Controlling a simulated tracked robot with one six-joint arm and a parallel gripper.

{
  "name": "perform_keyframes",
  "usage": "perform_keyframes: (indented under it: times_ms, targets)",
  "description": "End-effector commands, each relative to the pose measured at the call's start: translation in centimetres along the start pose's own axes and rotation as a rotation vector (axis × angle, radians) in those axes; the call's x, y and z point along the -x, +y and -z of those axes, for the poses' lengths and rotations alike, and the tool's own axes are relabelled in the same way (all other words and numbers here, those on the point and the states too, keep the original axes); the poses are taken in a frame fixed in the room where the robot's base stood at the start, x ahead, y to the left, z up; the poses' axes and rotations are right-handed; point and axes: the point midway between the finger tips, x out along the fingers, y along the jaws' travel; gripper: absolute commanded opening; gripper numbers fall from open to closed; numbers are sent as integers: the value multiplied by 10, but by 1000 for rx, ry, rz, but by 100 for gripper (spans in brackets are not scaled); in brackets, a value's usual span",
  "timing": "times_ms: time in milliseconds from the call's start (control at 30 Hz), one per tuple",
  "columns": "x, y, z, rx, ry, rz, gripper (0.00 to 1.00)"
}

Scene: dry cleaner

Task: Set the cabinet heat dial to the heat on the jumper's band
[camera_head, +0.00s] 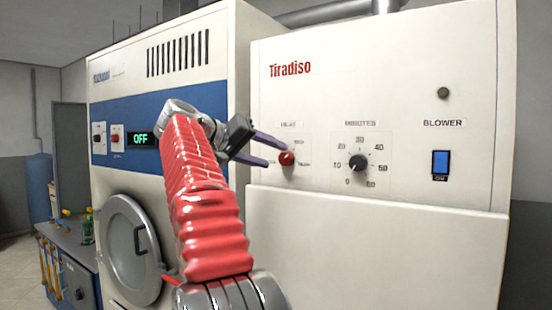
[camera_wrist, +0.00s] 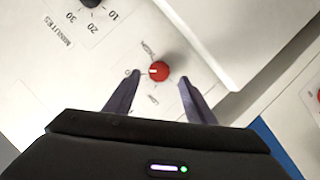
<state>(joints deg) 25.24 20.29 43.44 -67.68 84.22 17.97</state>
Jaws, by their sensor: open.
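The red heat dial (camera_head: 287,158) sits on the white cabinet front (camera_head: 400,60) under a HEAT label, partly crossed by a finger. It also shows in the wrist view (camera_wrist: 160,72), with a white mark on its left side there. My gripper (camera_head: 276,151) is open at the dial. Its two purple fingers stand on either side of the dial in the wrist view (camera_wrist: 160,77), apparently not touching it. No jumper or band is in view.
A black MINUTES dial (camera_head: 357,162) is right of the heat dial, then a blue BLOWER switch (camera_head: 440,162). The cabinet's lower front (camera_head: 390,240) juts out below the dials. At left stands a blue-and-white machine with an OFF display (camera_head: 140,139) and round door (camera_head: 131,250).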

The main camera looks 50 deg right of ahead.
Motion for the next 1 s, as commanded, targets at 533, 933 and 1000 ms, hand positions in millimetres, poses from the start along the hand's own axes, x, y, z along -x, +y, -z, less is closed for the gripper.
perform_keyframes:
  times_ms: [533, 933, 1000]
  targets:
    - [89, -2, 0, 1, 1, 1, 50]
    - [98, -1, -1, 2, -2, 0, 50]
    - [98, -1, -1, 2, -2, 0, 50]
